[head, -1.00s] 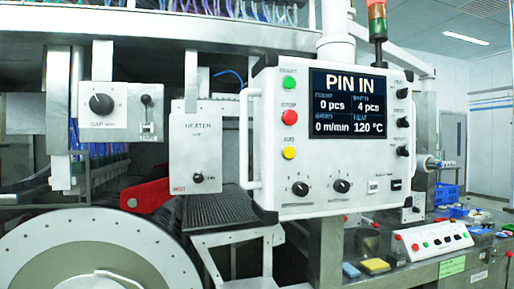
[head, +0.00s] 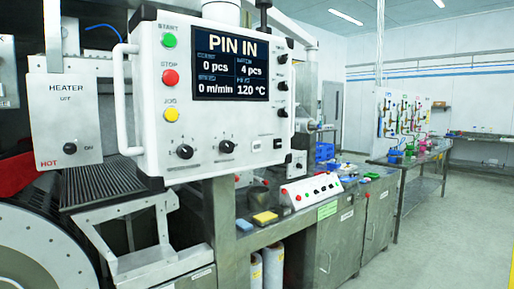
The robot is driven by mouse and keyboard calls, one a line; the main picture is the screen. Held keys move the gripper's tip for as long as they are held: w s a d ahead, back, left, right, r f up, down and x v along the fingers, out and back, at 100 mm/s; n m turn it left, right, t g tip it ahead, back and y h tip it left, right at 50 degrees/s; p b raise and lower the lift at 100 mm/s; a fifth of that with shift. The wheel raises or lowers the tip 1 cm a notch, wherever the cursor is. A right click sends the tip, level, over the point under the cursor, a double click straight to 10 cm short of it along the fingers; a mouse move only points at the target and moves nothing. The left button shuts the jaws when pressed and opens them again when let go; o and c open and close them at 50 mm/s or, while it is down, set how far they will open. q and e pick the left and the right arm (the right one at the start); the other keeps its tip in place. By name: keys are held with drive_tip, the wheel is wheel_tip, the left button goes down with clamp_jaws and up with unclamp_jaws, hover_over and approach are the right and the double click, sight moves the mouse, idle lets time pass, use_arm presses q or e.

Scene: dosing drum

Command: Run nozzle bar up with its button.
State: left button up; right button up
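I cannot make out the nozzle bar for certain in this view. A white control panel (head: 210,150) on a post shows "PIN IN", 0 pcs, 4 pcs, 0 m/min and 120 °C. It has a green START button (head: 169,40), a red STOP button (head: 170,77) and a yellow JOG button (head: 171,114). A small sloped button box (head: 311,190) with red and other buttons sits on the bench right of the panel. Its labels are too small to read, so I cannot tell which button is the nozzle bar's. Neither gripper is in view.
The heater box (head: 66,115), marked HOT, hangs left above the large drum (head: 35,255). A yellow block (head: 264,218) and a blue block (head: 244,225) lie on the bench by the button box. A table (head: 418,158) stands further right. The floor (head: 455,235) there is clear.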

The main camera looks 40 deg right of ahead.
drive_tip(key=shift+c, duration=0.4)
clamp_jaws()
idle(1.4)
